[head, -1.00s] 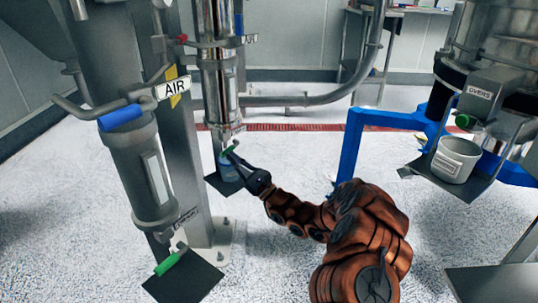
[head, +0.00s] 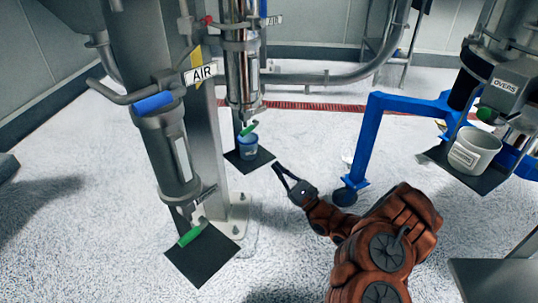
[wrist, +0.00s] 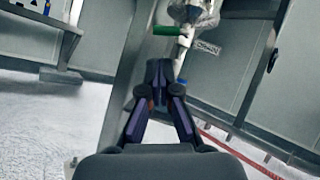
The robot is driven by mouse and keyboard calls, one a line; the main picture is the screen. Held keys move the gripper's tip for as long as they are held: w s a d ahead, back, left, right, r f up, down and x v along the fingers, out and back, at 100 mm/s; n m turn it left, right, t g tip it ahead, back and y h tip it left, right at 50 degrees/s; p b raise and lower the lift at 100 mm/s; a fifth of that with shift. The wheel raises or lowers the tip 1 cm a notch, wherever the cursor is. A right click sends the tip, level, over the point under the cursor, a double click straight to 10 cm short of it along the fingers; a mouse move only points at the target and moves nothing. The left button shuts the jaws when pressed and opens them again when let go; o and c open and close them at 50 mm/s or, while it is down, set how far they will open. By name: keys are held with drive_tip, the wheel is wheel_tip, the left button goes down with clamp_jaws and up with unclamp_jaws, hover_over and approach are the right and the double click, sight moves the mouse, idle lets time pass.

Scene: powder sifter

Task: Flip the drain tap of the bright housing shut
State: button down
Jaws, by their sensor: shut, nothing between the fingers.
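The bright housing (head: 240,75) is a shiny upright cylinder left of centre in the head view. Its drain tap has a green handle (head: 249,129) slanting at the bottom, above a small blue cup (head: 247,147). In the wrist view the green handle (wrist: 168,30) sticks out sideways to the left under the shiny housing (wrist: 192,10). My gripper (head: 279,169) is shut and empty, to the right of and lower than the tap in the head view, apart from it. In the wrist view its closed fingertips (wrist: 159,68) sit below the handle.
A dull grey housing (head: 170,150) with its own green tap handle (head: 190,236) stands at the left, by a post marked AIR. A blue frame (head: 362,145) stands right of my gripper. A grey cup (head: 474,150) is at the right. The floor between is clear.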

drive_tip(key=shift+v, duration=0.85)
